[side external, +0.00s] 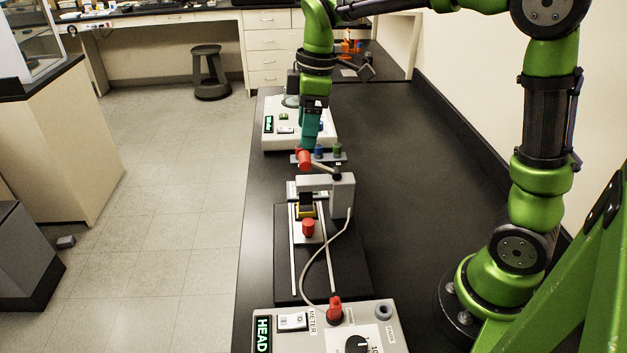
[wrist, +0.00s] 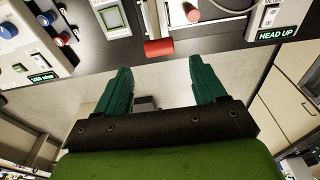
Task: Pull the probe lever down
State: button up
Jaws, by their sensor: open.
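The probe lever's red cylindrical handle (side external: 305,160) sticks out to the left of the grey profiler head (side external: 342,198) in the side view. In the wrist view the red handle (wrist: 159,47) lies just beyond my fingertips, roughly centred between them. My gripper (side external: 309,143) has teal fingers and points down just above the handle in the side view. In the wrist view my gripper (wrist: 163,80) is open, with nothing between the fingers. Whether a finger touches the handle cannot be told from the side view.
A stage with a red knob (side external: 308,228) sits below the head. A control box (side external: 375,318) with a "HEAD UP" display (wrist: 276,34) stands in front, joined by a cable. The bench's right side is clear.

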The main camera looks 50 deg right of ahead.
aim_at(305, 155)
notch_tip(305, 155, up, 8)
jog(key=shift+s+d+f, duration=0.2)
jog(key=shift+s+d, duration=0.15)
jog(key=shift+d+r, duration=0.1)
jog(key=shift+c, duration=1.1)
jog(key=shift+s+d+r+t+y, duration=0.5)
jog(key=shift+s+d+r, duration=0.25)
jog(key=shift+s+d, duration=0.15)
jog(key=c, duration=0.5)
jog(key=shift+s, duration=0.1)
jog(key=shift+c, duration=1)
jog(key=shift+f, duration=0.3)
jog(key=shift+c, duration=1.2)
jog(key=x, duration=1.3)
jog(key=shift+a+f, duration=0.1)
jog(key=shift+a, duration=0.05)
grip_shut()
jog(key=shift+w, duration=0.25)
